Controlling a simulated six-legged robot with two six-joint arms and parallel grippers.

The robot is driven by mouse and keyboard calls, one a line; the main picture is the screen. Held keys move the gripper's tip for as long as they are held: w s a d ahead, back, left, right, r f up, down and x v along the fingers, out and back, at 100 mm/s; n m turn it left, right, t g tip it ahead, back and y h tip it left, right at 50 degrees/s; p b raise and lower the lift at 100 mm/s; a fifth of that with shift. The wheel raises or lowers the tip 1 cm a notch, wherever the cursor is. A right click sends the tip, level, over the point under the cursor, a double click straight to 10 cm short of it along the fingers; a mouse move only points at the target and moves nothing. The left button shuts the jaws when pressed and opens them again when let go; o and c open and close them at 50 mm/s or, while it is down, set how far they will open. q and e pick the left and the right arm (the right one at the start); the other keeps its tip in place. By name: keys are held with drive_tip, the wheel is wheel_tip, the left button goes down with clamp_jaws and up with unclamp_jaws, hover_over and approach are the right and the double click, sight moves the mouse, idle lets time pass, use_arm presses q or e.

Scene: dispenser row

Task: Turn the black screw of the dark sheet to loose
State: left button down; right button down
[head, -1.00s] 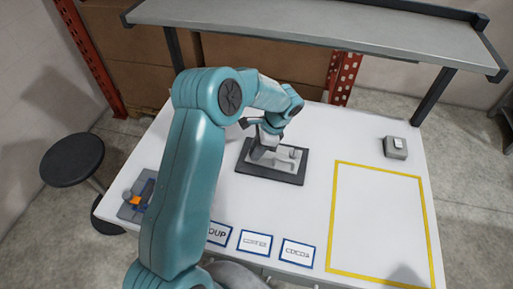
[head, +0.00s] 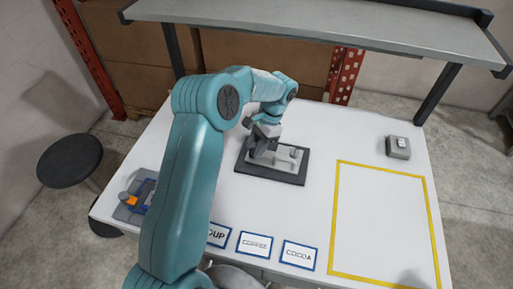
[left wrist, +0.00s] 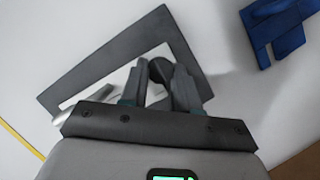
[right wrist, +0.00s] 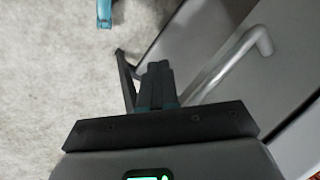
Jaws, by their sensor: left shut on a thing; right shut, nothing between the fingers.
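The dark sheet (head: 296,181) lies on the white table, a little left of its middle, with a pale grey cut-out shape inside its border. It also shows in the left wrist view (left wrist: 80,80). My left gripper (head: 259,151) is over the left part of the sheet. In the left wrist view its fingers (left wrist: 162,85) are shut on the round black screw (left wrist: 160,69); the fingers hide part of it. My right gripper (right wrist: 157,75) is shut and empty, low beside the furniture, over the floor.
Label cards (head: 255,243) lie along the front edge. A grey box (head: 397,153) stands at the back right. A blue and orange item (head: 140,193) sits at left. A metal bar handle (right wrist: 235,65) is beside my right gripper.

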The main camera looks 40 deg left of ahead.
use_arm(q)
drive_tip(key=shift+a+r+n, duration=0.1)
drive_tip(key=shift+n, duration=0.3)
drive_tip(key=c, duration=0.8)
unclamp_jaws()
drive_tip(key=shift+w+r, duration=0.2)
drive_tip(key=shift+r, duration=0.1)
drive_tip(key=b+v, duration=0.1)
drive_tip(key=v, duration=0.5)
drive_tip(key=shift+r, duration=0.4)
